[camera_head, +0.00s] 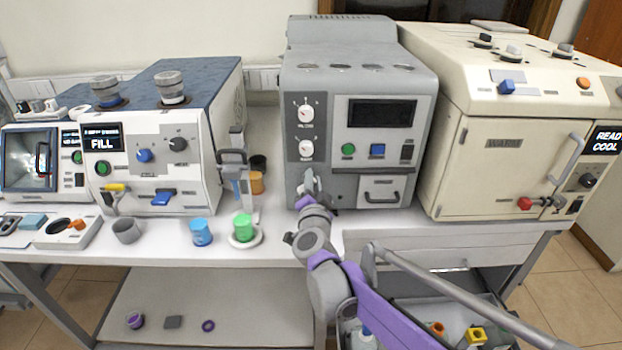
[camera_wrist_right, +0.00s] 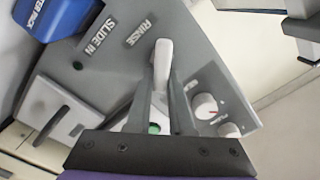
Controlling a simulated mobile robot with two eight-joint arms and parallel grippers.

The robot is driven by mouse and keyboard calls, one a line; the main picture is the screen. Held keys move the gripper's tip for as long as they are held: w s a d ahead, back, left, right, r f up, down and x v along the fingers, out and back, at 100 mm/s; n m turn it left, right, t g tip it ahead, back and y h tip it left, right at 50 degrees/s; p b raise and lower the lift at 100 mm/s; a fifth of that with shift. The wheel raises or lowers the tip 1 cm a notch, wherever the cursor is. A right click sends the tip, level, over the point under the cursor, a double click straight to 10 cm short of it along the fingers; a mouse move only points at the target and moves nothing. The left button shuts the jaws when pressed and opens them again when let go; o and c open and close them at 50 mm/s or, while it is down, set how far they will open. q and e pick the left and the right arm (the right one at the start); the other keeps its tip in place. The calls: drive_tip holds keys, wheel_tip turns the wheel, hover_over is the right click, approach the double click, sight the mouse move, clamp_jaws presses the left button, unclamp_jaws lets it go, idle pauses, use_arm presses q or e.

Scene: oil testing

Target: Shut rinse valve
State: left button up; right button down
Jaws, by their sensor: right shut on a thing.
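The rinse valve is a pale grey lever (camera_wrist_right: 162,62) beside the RINSE label on a grey panel in the right wrist view. My right gripper (camera_wrist_right: 160,100) is shut on this lever, with its fingers on either side and the lever's rounded end showing beyond them. In the head view my right gripper (camera_head: 309,186) is at the lower left of the front of the grey machine (camera_head: 335,172). The lever is mostly hidden there by the gripper and wrist. My left gripper is not in view.
The grey machine has a drawer with a handle (camera_head: 382,196) right of my gripper. A green cup (camera_head: 243,226) and a blue cup (camera_head: 201,232) stand on the bench to the left. A cream oven (camera_head: 500,165) stands to the right.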

drive_tip(key=m, duration=0.4)
drive_tip(key=shift+d+f+m, duration=0.2)
drive_tip(key=shift+f+m, duration=0.1)
drive_tip(key=shift+f, duration=0.05)
drive_tip(key=shift+d+f+m+p, duration=0.1)
drive_tip(key=shift+f+m+p, duration=0.1)
drive_tip(key=shift+m, duration=0.7)
drive_tip(key=shift+f+m+p, duration=0.15)
drive_tip(key=shift+m+p, duration=0.05)
drive_tip(key=shift+m, duration=0.7)
drive_tip(key=c, duration=0.8)
unclamp_jaws()
drive_tip(key=s, duration=1.1)
drive_tip(key=shift+w, duration=0.1)
